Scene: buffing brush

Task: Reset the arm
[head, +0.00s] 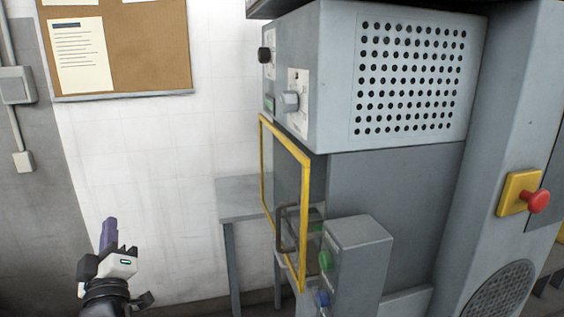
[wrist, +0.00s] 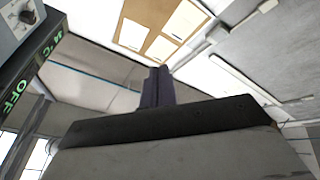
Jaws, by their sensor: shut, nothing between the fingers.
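My gripper (head: 109,230) is at the lower left of the head view, raised in front of the white wall. Its dark purple fingers point up and are together, with nothing between them. It stands well to the left of the grey machine (head: 345,90) and touches nothing. In the wrist view my gripper (wrist: 157,82) shows as a dark closed pair of fingers above a wide dark edge.
The machine has a yellow-framed guard (head: 304,220) with a handle, a control box (head: 357,250) with green and blue buttons, and a red stop button (head: 537,201). A grey table (head: 240,190) stands behind. A corkboard (head: 145,45) hangs on the wall.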

